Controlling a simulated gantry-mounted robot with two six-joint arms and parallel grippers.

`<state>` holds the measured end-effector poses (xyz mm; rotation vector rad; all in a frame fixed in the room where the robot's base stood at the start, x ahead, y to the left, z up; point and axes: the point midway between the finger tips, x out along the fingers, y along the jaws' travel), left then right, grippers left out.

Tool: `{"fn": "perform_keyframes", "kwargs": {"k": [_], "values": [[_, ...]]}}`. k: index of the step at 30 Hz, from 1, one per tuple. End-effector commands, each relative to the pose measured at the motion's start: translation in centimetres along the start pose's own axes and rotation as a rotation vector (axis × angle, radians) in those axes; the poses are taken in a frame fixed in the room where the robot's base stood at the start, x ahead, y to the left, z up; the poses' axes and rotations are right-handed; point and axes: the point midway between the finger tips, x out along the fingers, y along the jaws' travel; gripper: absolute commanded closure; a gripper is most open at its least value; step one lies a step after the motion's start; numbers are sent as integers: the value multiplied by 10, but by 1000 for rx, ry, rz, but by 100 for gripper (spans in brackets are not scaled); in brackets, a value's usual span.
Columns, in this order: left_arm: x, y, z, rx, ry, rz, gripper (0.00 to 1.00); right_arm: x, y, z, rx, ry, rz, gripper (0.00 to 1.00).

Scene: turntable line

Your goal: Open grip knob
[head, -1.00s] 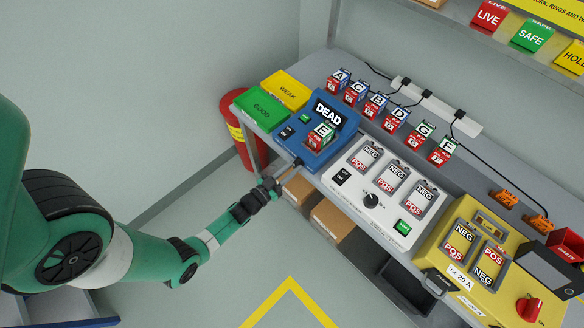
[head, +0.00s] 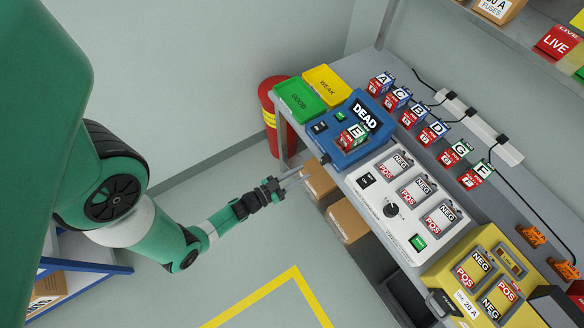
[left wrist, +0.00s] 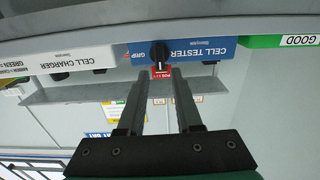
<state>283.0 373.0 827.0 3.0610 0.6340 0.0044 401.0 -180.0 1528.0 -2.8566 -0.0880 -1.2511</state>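The grip knob (left wrist: 160,55) is a small black knob on the blue front of the cell tester, beside the word GRIP in the left wrist view. In the head view it shows as a small dark spot at the front edge of the blue tester (head: 342,162). A cell marked E (head: 352,137) sits in the tester, whose display reads DEAD. My left gripper (head: 303,177) is in front of the tester, apart from the knob. In the left wrist view my left gripper (left wrist: 158,76) has two parted fingers with nothing between them. My right gripper is out of view.
Green GOOD (head: 298,101) and yellow WEAK (head: 327,86) trays stand beyond the tester. The white charger (head: 388,213) is to its right. Several cells stand in a row behind. Cardboard boxes (head: 348,221) lie below the bench. Floor before the bench is free.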

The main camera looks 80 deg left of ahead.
Motion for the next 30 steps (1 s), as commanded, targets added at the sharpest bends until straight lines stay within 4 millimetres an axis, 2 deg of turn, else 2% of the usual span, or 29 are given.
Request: {"fn": "perform_keyframes", "kwargs": {"k": [1, 3, 9, 26, 30], "values": [[-13, -1, -2, -2, -4, -7, 66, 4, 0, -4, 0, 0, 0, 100], [-23, -2, -1, 1, -1, -9, 66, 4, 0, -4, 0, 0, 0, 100], [-39, 0, 0, -1, 0, -2, 66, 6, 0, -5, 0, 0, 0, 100], [-39, 1, 0, -1, 0, 1, 66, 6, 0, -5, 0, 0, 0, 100], [-33, 12, -3, 6, 9, 51, 66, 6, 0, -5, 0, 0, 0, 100]]}}
